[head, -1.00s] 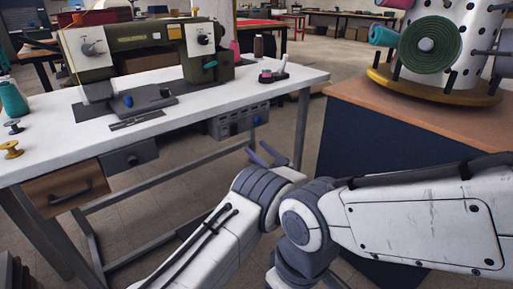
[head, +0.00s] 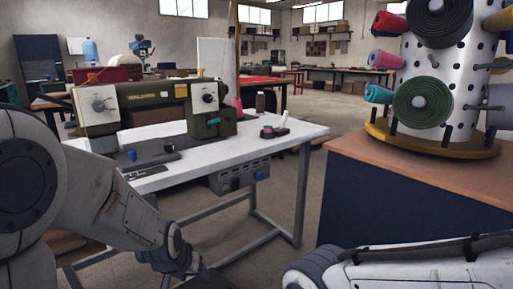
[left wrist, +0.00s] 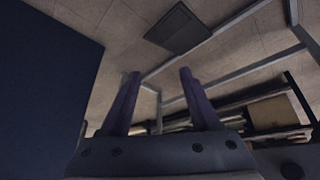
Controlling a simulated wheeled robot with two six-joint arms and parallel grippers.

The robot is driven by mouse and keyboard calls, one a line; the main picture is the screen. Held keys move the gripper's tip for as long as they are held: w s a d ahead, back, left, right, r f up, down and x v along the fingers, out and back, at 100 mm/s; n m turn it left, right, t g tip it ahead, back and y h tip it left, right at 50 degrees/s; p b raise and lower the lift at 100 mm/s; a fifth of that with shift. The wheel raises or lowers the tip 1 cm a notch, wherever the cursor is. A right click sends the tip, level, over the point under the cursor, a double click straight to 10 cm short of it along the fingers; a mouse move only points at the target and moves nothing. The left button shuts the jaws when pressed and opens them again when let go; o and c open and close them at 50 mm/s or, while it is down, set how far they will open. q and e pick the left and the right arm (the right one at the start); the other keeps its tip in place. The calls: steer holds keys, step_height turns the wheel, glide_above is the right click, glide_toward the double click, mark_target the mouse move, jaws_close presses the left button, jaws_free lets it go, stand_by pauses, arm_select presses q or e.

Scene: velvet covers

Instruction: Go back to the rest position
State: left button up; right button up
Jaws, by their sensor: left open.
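My left arm comes in from the left in the head view and slopes down to its wrist near the bottom edge, in front of the white sewing table (head: 277,141). Its fingertips cannot be made out there. In the left wrist view my left gripper (left wrist: 158,76) has two purple fingers spread apart with nothing between them. Tiled floor and metal frame bars show beyond them. Part of my right arm lies across the lower right of the head view; its gripper is out of the picture.
An olive sewing machine (head: 157,93) stands on the table. A dark blue panel (left wrist: 45,75) fills the left of the left wrist view. Open floor shows between table and cabinet.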

arm_select(q)
steer(key=s+a+f+g, duration=0.1)
steer(key=s+a+g, duration=0.2)
steer(key=s, duration=0.7)
steer(key=s+d+r+m+g, duration=0.1)
steer(key=s+d+r+m, duration=0.25)
steer(key=s+d, duration=0.35)
steer(key=s+d+r+m+g, duration=0.1)
steer(key=s+d+r+m, duration=0.1)
steer(key=s+d+m, duration=0.35)
step_height(320, 180, up, 37)
steer(key=s+d+n+p, duration=0.1)
steer(key=n+p, duration=0.1)
steer(key=p, duration=3.4)
steer(key=shift+f+p, duration=0.15)
steer(key=shift+p, duration=0.25)
